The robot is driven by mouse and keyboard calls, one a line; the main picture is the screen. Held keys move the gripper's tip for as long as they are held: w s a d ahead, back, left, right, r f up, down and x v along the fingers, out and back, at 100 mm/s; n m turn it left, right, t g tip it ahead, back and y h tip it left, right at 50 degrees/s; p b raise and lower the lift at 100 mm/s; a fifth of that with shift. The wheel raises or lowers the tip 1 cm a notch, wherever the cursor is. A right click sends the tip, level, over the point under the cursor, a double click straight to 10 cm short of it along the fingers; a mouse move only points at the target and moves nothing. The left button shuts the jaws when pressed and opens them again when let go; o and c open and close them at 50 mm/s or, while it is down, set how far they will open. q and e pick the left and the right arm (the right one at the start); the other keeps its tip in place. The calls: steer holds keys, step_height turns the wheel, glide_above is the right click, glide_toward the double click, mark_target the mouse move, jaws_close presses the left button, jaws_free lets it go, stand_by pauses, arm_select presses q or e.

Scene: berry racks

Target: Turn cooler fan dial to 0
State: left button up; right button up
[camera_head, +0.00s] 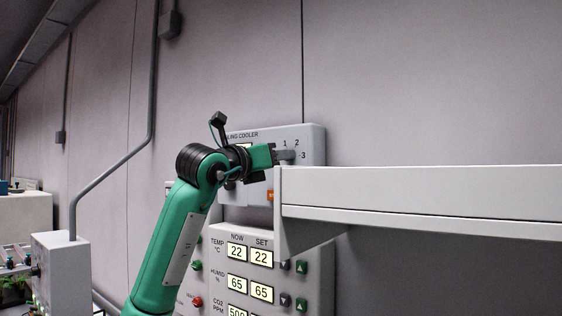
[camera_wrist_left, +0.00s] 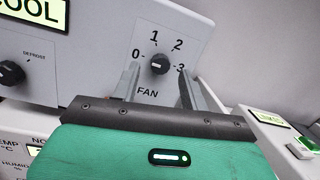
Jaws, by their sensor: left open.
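The cooler panel (camera_head: 316,137) is a light grey box on the wall, partly hidden by my left arm and a white shelf edge. Its fan dial (camera_wrist_left: 160,63) is a small black knob with a pale mark, ringed by 0, 1, 2 and 3; where the mark points is hard to read. My left gripper (camera_head: 288,155) is at the panel and hides the dial in the head view. In the left wrist view the gripper (camera_wrist_left: 159,75) is open, with one finger on each side of the dial. I cannot tell whether they touch it. My right gripper is out of view.
A defrost knob (camera_wrist_left: 11,72) sits left of the fan dial. A white shelf (camera_head: 420,193) juts out at the right, close beside the gripper. A lower control panel (camera_head: 316,262) with displays and buttons is below. Bare wall (camera_head: 400,80) surrounds the panel above.

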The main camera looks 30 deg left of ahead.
arm_select(q)
steer(key=b+v, duration=0.3)
steer(key=v, duration=0.9)
steer(key=shift+b, duration=0.4)
steer(key=shift+w, duration=0.1)
